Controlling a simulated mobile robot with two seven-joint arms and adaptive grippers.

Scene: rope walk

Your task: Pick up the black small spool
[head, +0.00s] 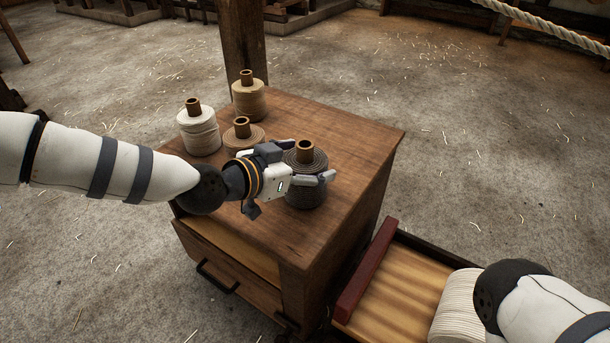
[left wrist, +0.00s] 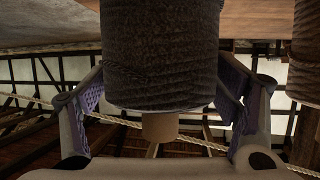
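The black small spool (head: 306,190), dark rope wound on a brown wooden core, stands upright on the brown wooden cabinet (head: 347,130), near its right part. My left gripper (head: 308,163) reaches it from the left, with one finger on its far side and one on its near side. In the left wrist view the spool (left wrist: 162,60) appears upside down between the two finger pads, filling the space between them. The pads' far ends are hidden behind it, so contact is unclear. My right gripper is not in view; only its arm shows at lower right.
A white spool (head: 199,134), a tan spool (head: 249,103) and a low, flat brown spool (head: 241,138) stand left of and behind the black one. A wooden post (head: 243,40) rises behind. An open box (head: 385,300) at lower right holds a cream spool (head: 455,310).

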